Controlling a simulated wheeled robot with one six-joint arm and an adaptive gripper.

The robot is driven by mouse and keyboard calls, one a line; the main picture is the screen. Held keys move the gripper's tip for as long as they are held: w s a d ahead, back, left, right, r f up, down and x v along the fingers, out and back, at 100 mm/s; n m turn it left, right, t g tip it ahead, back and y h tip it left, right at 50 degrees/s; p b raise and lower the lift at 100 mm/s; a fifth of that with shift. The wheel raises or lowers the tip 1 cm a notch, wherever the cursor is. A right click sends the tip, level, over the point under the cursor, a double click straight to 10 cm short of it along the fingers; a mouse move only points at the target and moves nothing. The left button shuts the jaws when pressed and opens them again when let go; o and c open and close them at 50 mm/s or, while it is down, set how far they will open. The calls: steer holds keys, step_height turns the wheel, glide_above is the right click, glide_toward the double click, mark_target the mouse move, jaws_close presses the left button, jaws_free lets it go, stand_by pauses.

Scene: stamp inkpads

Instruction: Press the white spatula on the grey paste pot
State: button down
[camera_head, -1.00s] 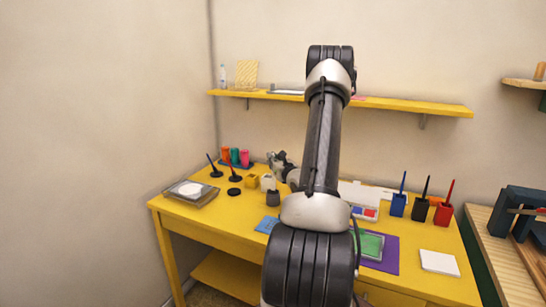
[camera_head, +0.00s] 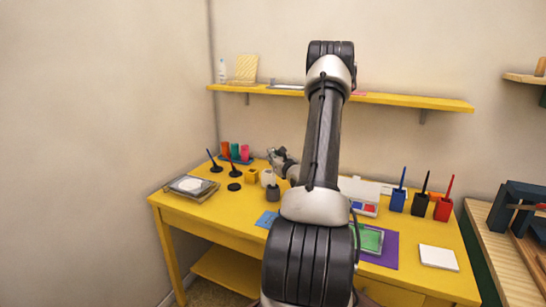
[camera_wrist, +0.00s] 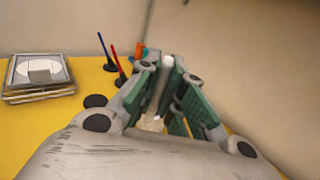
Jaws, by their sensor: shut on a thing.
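My gripper (camera_head: 278,160) hangs over the back left part of the yellow desk. In the wrist view its green-padded fingers (camera_wrist: 168,92) are shut on the white spatula (camera_wrist: 161,85), a slim pale handle with a white lower end. The spatula's white end (camera_head: 268,178) shows in the head view just below the gripper. The grey paste pot (camera_head: 273,193), small and dark, stands on the desk right under and beside that white end. Whether they touch cannot be told. The pot is not visible in the wrist view, where the fingers and wrist block the lower middle.
Dark-based stamps (camera_head: 215,168) and a silver pad (camera_head: 191,187) stand farther left. A blue card (camera_head: 267,219) lies in front. Colored cups (camera_head: 443,208) stand at the right.

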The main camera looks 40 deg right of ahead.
steer(key=shift+f, duration=0.45)
stand_by(1.0)
steer(key=shift+r, duration=0.15)
steer(key=shift+r, duration=3.4)
